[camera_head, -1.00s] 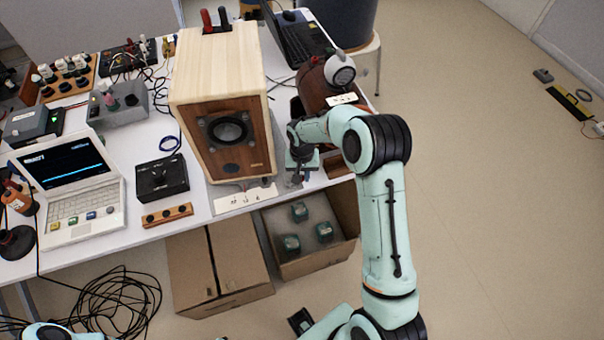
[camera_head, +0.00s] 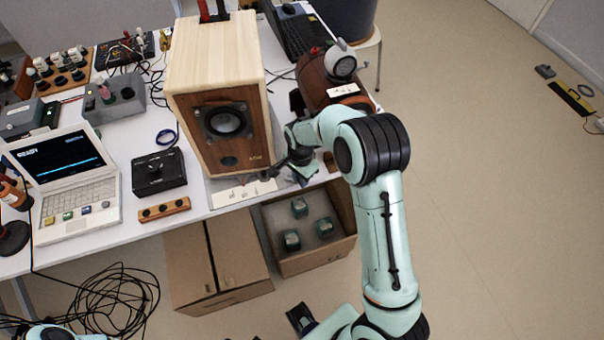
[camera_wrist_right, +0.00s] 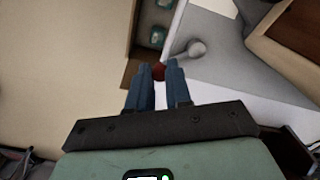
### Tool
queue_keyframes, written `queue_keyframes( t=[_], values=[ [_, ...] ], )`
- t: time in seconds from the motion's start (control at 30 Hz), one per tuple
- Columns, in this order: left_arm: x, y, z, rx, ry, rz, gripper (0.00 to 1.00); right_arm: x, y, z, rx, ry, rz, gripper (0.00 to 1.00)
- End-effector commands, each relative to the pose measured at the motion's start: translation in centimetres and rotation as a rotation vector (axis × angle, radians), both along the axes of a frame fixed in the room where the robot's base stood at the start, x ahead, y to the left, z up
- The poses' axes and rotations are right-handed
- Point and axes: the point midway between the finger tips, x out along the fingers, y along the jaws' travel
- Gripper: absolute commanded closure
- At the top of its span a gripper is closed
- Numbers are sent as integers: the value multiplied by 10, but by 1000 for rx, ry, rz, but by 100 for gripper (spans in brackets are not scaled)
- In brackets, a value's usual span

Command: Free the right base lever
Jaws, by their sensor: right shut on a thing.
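The wooden loudspeaker (camera_head: 218,60) stands upright on a grey base plate near the table's front edge. My right gripper (camera_head: 268,174) is low at the speaker's front right corner. In the right wrist view, its two blue fingers (camera_wrist_right: 158,70) are shut on the red end of a lever (camera_wrist_right: 158,72). In the head view the lever is too small and covered to make out. My left gripper is out of view.
A white card (camera_head: 243,193) lies in front of the speaker. A brown cylindrical thing (camera_head: 318,84) stands to its right, near my right arm. A black control box (camera_head: 158,171) and a laptop (camera_head: 75,212) are to the left. An open carton (camera_head: 290,262) is below the table edge.

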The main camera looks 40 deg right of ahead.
Motion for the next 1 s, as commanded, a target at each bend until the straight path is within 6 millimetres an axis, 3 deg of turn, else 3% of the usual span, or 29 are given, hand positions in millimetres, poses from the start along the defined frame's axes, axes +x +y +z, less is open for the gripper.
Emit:
queue_keyframes(
  t=[0.5,1.0],
  values=[
    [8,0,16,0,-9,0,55,-4,16,1,0,1,-361,100],
    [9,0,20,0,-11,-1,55,-4,19,1,0,-2,-443,100]
  ],
)
